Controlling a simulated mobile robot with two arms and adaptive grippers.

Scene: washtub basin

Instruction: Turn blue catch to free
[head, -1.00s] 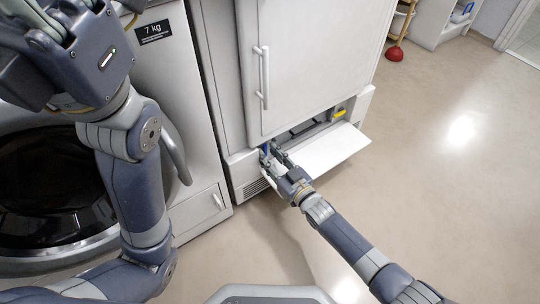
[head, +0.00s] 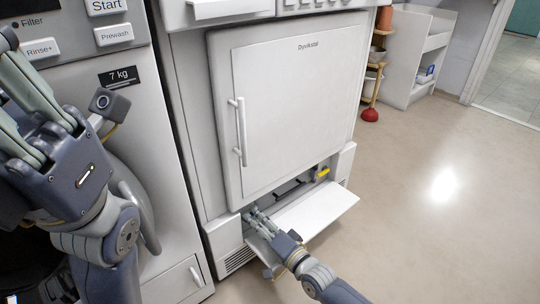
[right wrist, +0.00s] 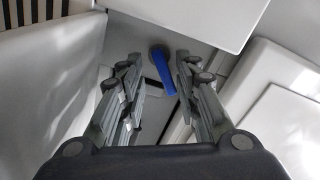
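The blue catch (right wrist: 163,72) shows in the right wrist view as a blue lever on a dark round pivot, slanting down to the right. My right gripper (right wrist: 157,66) is open, with one finger on each side of the catch; I cannot tell whether either touches it. In the head view my right gripper (head: 254,217) is at the lower left of the dryer's opening and largely hides the catch. My left gripper (head: 22,105) is raised at the left, in front of the washer, apart from the catch; its finger gap is unclear.
A white flap (head: 315,208) hangs open below the dryer door (head: 295,105). A yellow catch (head: 322,174) is at the opening's right end. The washer (head: 165,190) stands left. A red plunger (head: 370,115) is farther back; the floor on the right is clear.

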